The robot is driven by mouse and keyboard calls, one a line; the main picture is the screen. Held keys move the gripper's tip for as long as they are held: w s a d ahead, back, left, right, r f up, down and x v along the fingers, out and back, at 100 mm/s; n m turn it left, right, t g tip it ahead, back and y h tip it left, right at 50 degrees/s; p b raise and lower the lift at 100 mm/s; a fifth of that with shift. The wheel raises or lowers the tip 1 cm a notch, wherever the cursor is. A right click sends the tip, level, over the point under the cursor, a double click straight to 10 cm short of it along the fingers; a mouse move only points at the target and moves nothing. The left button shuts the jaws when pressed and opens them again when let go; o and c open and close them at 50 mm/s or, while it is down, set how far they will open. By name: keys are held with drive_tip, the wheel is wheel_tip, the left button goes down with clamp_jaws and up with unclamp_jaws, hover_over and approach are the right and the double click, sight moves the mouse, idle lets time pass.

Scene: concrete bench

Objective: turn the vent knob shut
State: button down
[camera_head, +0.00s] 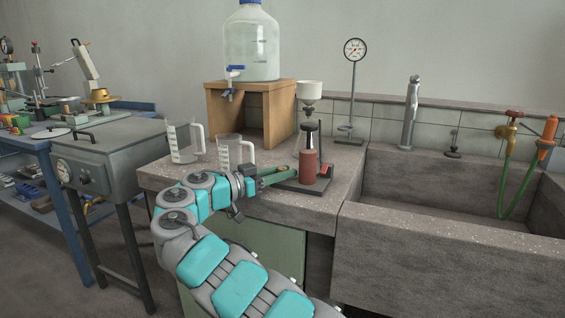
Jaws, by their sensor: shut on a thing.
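A red-brown cylinder (309,167) with a dark neck and a white funnel-like top (310,92) stands upright on a dark base plate at the bench's front. My gripper (291,173) reaches in from the left. Its green fingers are closed at the cylinder's lower left side, on a small part there. That part, likely the vent knob, is hidden between the fingertips, so its turn angle cannot be seen.
Two clear jugs (185,141) (236,153) stand left of my gripper. A wooden stand (222,108) holds a large bottle (251,45) behind. A gauge on a rod (352,90) and a stone sink (425,239) are right. A grey box (115,160) stands left.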

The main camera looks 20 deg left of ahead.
drive_tip(key=shift+r+m+g+h+p, duration=0.1)
drive_tip(key=shift+m+g+h+p, duration=0.25)
drive_tip(key=shift+p, duration=0.25)
drive_tip(key=c, duration=0.7)
unclamp_jaws()
drive_tip(key=shift+o, duration=0.2)
drive_tip(key=b, duration=0.2)
drive_tip(key=shift+d+f+b, duration=0.15)
drive_tip(key=shift+f+b, duration=0.15)
drive_tip(key=n+t+y+b, duration=0.1)
drive_tip(key=b, duration=0.2)
drive_tip(key=n+t+y+b, duration=0.1)
drive_tip(key=n+y+b, duration=0.1)
drive_tip(key=b, duration=0.1)
drive_tip(key=shift+w+d+t+y, duration=0.15)
drive_tip(key=shift+t+y, duration=0.1)
drive_tip(key=shift+r+n+y+b, duration=0.1)
drive_tip(key=shift+n+y+b, duration=0.25)
drive_tip(key=shift+b, duration=0.8)
drive_tip(key=shift+n+t+y+b, duration=0.3)
drive_tip(key=shift+t+y+b, duration=0.2)
drive_tip(key=shift+y+b, duration=0.25)
drive_tip(key=shift+r+b, duration=0.1)
drive_tip(key=shift+b, duration=0.2)
